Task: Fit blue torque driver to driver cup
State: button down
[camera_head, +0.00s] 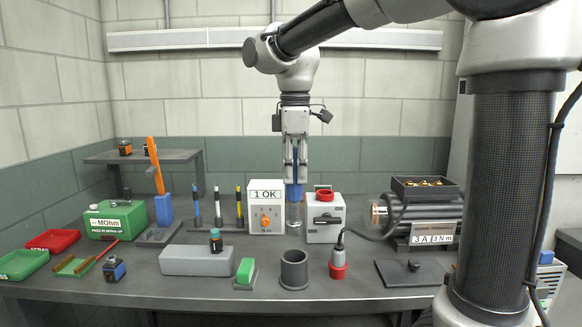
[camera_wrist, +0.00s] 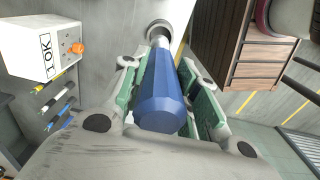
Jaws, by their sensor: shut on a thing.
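My gripper (camera_head: 295,180) points straight down over the back middle of the bench. It is shut on the blue torque driver (camera_head: 294,192), whose blue handle also shows between the fingers in the wrist view (camera_wrist: 163,95). The driver hangs upright. A dark grey open cup (camera_head: 294,268) stands nearer the front edge, apart from the driver.
The 1 OK box (camera_head: 265,217) stands close left of the driver. A white box with a red ring (camera_head: 325,218) stands close right. A grey block (camera_head: 196,261) lies front left.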

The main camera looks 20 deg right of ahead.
aim_at(295, 189)
jog(key=shift+f, duration=2.3)
